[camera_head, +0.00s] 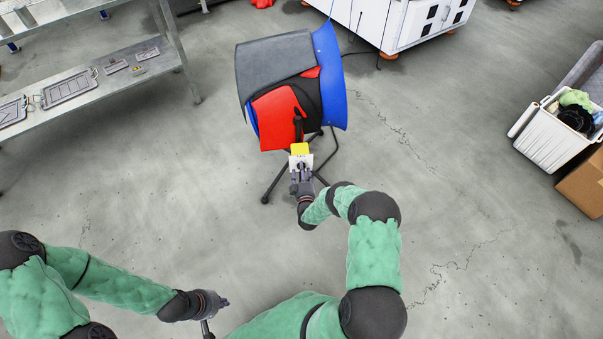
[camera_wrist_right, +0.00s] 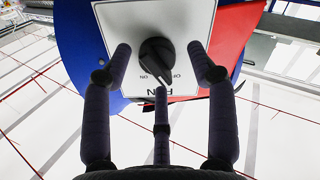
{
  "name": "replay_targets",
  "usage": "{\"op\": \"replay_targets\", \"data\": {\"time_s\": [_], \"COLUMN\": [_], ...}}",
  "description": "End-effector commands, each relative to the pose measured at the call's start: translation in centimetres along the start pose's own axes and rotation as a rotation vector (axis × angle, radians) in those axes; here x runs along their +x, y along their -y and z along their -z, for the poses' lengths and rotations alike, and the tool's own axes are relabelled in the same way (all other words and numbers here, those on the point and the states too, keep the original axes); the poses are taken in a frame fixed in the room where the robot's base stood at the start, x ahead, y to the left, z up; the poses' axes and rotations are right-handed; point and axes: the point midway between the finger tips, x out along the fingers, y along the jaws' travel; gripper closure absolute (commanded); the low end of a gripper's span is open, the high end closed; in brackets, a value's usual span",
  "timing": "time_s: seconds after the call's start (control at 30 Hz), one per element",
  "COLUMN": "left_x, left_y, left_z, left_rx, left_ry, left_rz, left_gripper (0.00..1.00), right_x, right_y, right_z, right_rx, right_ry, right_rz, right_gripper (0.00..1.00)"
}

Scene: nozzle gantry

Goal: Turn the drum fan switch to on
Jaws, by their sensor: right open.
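The drum fan (camera_head: 283,118), blue and red with a dark grey cover, stands on black legs. A yellow box with a white switch plate (camera_head: 308,160) is on its near side. In the right wrist view the switch plate (camera_wrist_right: 190,14) fills the top middle and carries a black rotary knob (camera_wrist_right: 157,55), with upside-down OFF and ON labels below it. I cannot tell exactly which label the knob points to. My right gripper (camera_head: 300,172) is open at the plate, its fingers (camera_wrist_right: 160,72) spread around the knob with gaps visible. My left gripper (camera_head: 217,312) is low, away from the fan; its opening is unclear.
A metal shelf table (camera_head: 100,88) with flat parts stands at the upper left. A white machine (camera_head: 400,22) stands behind the fan. A white bin (camera_head: 548,140) and cardboard box (camera_head: 585,185) are at the right. The concrete floor around the fan is mostly clear.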

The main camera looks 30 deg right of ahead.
Motion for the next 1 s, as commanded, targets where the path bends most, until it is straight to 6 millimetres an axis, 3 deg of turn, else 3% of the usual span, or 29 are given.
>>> {"op": "replay_targets", "data": {"time_s": [0.3,0.5,1.0], "left_x": [0.03,0.04,0.03], "left_y": [0.01,0.01,0.01], "left_z": [0.01,0.01,0.01], "left_rx": [0.0,0.0,0.0], "left_ry": [0.0,0.0,0.0], "left_rz": [0.0,0.0,0.0], "left_gripper": [1.0,1.0,1.0], "right_x": [0.19,0.18,0.23], "right_y": [-0.01,0.02,0.09], "right_z": [0.03,0.06,0.27], "right_rx": [0.0,0.0,0.099], "right_ry": [0.0,-0.001,-0.006], "right_rz": [0.0,0.001,0.004], "right_gripper": [0.45,0.96,0.96]}}
